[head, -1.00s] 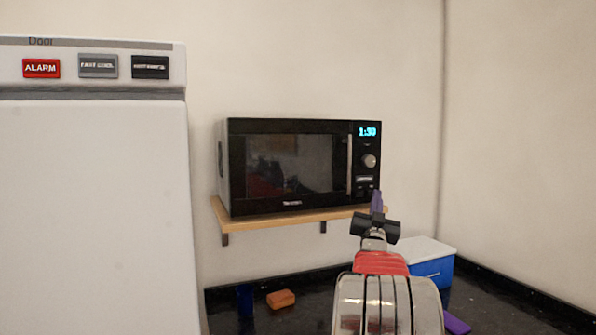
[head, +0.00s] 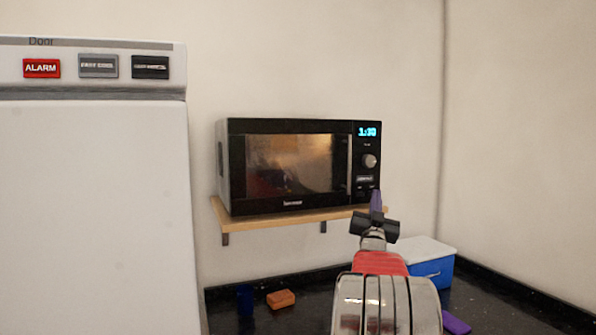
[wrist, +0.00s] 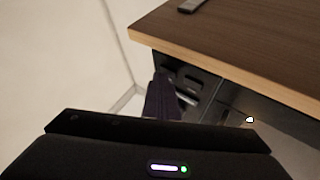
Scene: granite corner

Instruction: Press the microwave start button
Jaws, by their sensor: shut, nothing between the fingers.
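The black microwave (head: 290,208) stands on a wooden wall shelf in the head view. Its display (head: 367,132) reads about 1:30 and its window (head: 288,165) glows warm inside. Below the round knob (head: 369,161) are a pale-labelled button (head: 365,179) and small dark buttons (head: 361,192); I cannot read which is start. My gripper (head: 376,194) is shut and empty, its purple fingertips at the lower right of the control panel. In the wrist view the fingertips (wrist: 162,80) are beside the panel buttons (wrist: 187,74), partly covering that area. Contact cannot be told.
The shelf (head: 270,221) juts out under the microwave; its edge is close to my gripper in the wrist view (wrist: 200,57). A white appliance (head: 95,220) with labelled buttons is at left. A blue box (head: 434,272) and an orange block (head: 281,299) are on the dark counter.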

